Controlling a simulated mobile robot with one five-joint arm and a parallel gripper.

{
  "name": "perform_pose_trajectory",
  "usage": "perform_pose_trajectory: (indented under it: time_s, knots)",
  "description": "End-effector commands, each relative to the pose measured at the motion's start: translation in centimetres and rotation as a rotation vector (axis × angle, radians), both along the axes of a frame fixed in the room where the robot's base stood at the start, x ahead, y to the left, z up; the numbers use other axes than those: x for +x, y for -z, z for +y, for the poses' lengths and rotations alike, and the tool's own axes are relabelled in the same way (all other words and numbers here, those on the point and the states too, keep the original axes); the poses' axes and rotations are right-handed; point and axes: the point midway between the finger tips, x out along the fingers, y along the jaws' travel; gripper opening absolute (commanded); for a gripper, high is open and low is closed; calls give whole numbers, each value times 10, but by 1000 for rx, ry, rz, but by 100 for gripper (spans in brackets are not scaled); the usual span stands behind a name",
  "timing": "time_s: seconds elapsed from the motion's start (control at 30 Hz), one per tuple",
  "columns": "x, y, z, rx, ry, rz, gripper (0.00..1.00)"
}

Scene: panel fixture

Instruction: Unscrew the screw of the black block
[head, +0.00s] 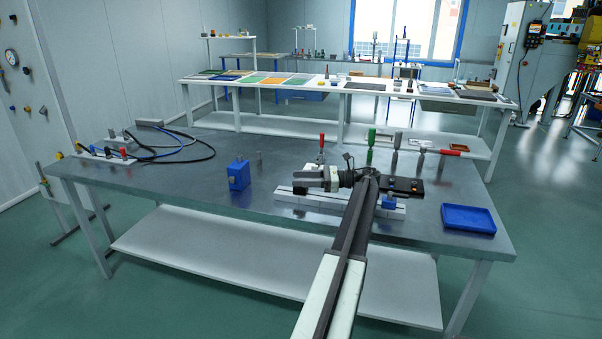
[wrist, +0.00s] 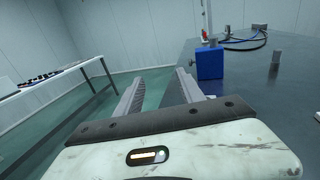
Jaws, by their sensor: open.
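The black block (head: 403,186) lies on the right part of the white panel fixture (head: 285,195), just right of my wrist in the head view. A small brownish spot shows on its top; I cannot tell whether this is the screw. My gripper (head: 297,182) is open and empty above the left part of the fixture, with its fingers pointing left, away from the black block. In the wrist view my gripper (wrist: 158,82) shows two parted fingers with nothing between them. The black block is not in the wrist view.
A blue block (head: 238,176) stands left of the fixture; it also shows in the wrist view (wrist: 210,64). A blue tray (head: 468,230) sits at the table's right front. Upright red (head: 321,143) and green (head: 371,138) tools stand behind. Cables (head: 180,148) lie at the left.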

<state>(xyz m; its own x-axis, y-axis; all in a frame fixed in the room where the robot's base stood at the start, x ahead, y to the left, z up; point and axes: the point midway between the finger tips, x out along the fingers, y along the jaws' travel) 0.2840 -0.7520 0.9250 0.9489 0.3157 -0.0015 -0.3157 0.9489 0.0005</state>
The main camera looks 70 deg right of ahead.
Motion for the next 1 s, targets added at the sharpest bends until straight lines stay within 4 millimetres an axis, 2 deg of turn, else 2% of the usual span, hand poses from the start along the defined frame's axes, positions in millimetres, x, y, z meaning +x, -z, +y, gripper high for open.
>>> perform_pose_trajectory:
  time_s: [0.03,0.2,0.4,0.57,1.0]
  knots:
    - [-6,-2,20,0,1,0,45]
    - [-22,-6,62,0,1,0,45]
    - [-35,-9,93,0,0,0,45]
    - [-38,-9,99,0,0,0,45]
    - [-38,-9,98,0,0,0,45]
